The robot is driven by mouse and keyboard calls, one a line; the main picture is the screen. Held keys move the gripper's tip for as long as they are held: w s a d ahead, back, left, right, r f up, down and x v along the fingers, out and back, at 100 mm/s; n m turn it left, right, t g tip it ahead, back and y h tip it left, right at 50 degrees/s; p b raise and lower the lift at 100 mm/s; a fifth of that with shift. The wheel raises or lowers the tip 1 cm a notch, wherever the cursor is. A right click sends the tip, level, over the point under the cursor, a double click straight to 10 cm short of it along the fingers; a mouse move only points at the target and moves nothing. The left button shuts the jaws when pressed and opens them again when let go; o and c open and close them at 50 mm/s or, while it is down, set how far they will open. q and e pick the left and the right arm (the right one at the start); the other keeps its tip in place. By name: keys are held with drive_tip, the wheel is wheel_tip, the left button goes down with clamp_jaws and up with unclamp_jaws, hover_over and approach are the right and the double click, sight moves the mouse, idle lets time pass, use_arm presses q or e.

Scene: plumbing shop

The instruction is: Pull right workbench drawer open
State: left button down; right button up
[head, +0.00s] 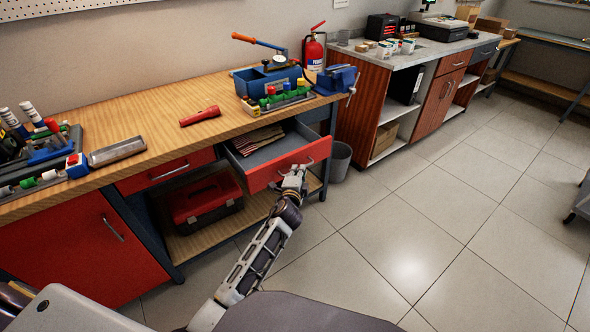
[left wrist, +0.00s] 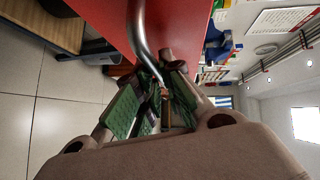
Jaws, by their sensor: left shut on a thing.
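The right workbench drawer (head: 262,178) has a red front and a grey inside and stands pulled out from under the wooden bench top. Papers or cloths (head: 258,140) lie in it. My left gripper (head: 294,177) is at the drawer's front, shut on the metal bar handle (head: 309,160). In the left wrist view the handle (left wrist: 137,32) runs down between the green-padded fingers (left wrist: 155,100), against the red drawer front (left wrist: 100,22). My right gripper is not in view.
The workbench (head: 150,110) carries a red flashlight (head: 200,116), a blue vise (head: 337,79) and a toolbox. A red toolbox (head: 207,198) sits on the shelf below. A grey bin (head: 339,160) stands right of the bench. The tiled floor (head: 420,240) to the right is clear.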

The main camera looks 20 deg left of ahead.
use_arm(q)
drive_tip(key=shift+s+d, duration=0.2)
drive_tip(key=shift+s, duration=0.05)
drive_tip(key=c, duration=1.5)
unclamp_jaws()
drive_tip(key=shift+c, duration=0.2)
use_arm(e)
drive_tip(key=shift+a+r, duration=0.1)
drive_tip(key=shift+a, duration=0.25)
use_arm(q)
drive_tip(key=s+r, duration=0.1)
drive_tip(key=s, duration=0.6)
drive_tip(key=shift+s+d, duration=0.15)
drive_tip(key=shift+d, duration=0.3)
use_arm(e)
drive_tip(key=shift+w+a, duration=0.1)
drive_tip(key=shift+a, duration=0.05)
